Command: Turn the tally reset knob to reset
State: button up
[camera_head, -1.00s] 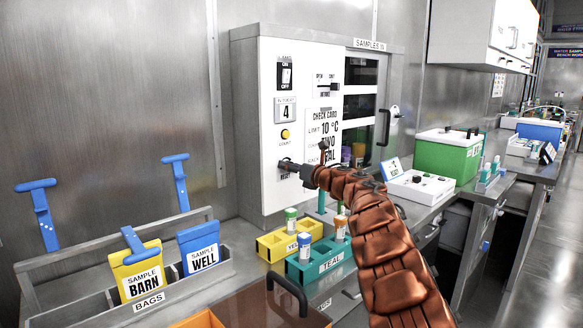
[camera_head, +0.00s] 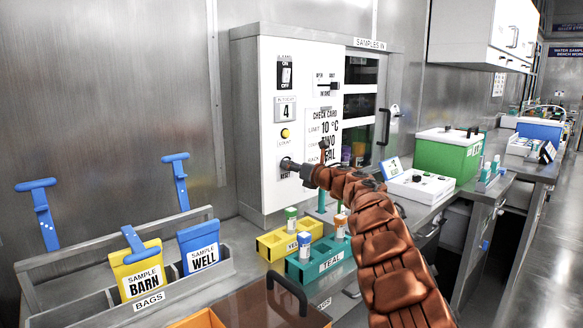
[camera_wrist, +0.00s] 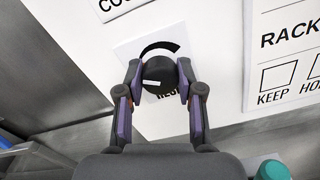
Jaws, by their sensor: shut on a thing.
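The tally reset knob (camera_wrist: 159,74) is a dark round knob on a white label plate low on the cabinet's white front panel. In the wrist view a black arc mark shows above it, and the lettering below it is partly covered. My gripper (camera_wrist: 158,82) has one finger on each side of the knob and is shut on it. In the head view my gripper (camera_head: 300,170) reaches the panel at the knob, and it hides most of the knob there. The tally window (camera_head: 285,110) above reads 4, with a yellow count button (camera_head: 285,133) below it.
A check card (camera_head: 325,130) is on the panel to the right of the knob. A yellow rack (camera_head: 275,245) and a teal rack (camera_head: 305,274) with vials stand below my arm. A bag holder (camera_head: 95,309) is at lower left.

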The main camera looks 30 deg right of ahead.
aim_at(288, 136)
jog(key=shift+m, duration=0.4)
jog(key=shift+f+m+p, duration=0.1)
jog(key=shift+m+p, duration=11.05)
jog(key=shift+m, duration=0.45)
jog(key=o, duration=1.2)
jog(key=shift+c, duration=0.2)
notch_tip(288, 136, up, 10)
jog(key=shift+d+f, duration=0.1)
